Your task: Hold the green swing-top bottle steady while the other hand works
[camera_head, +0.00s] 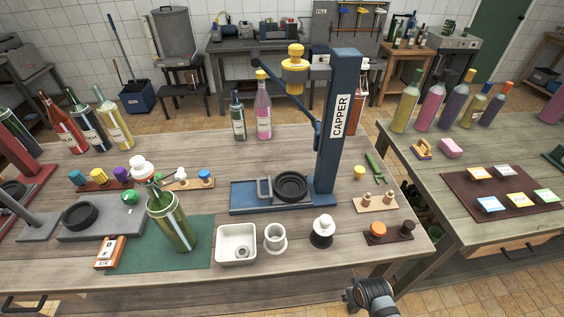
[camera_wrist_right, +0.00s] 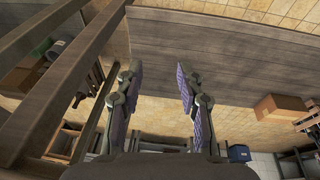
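The green swing-top bottle (camera_head: 172,222) stands on the green mat (camera_head: 140,255) at the front left of the near bench. It leans left in the picture, as other bottles on that side do. A white and red top (camera_head: 145,170) sits at its neck. No gripper touches it. My left gripper is in neither view. My right gripper (camera_wrist_right: 158,76) is open and empty in the right wrist view, with purple pads apart. In the head view only a dark part of my right arm shows at the bottom edge, right of centre, well away from the bottle.
A blue capper (camera_head: 340,120) stands mid-bench. A white tub (camera_head: 236,243) and white cup (camera_head: 275,237) are right of the bottle. An orange-white AIR box (camera_head: 109,252) is left of it. A grey plate with a black ring (camera_head: 80,216) lies behind left.

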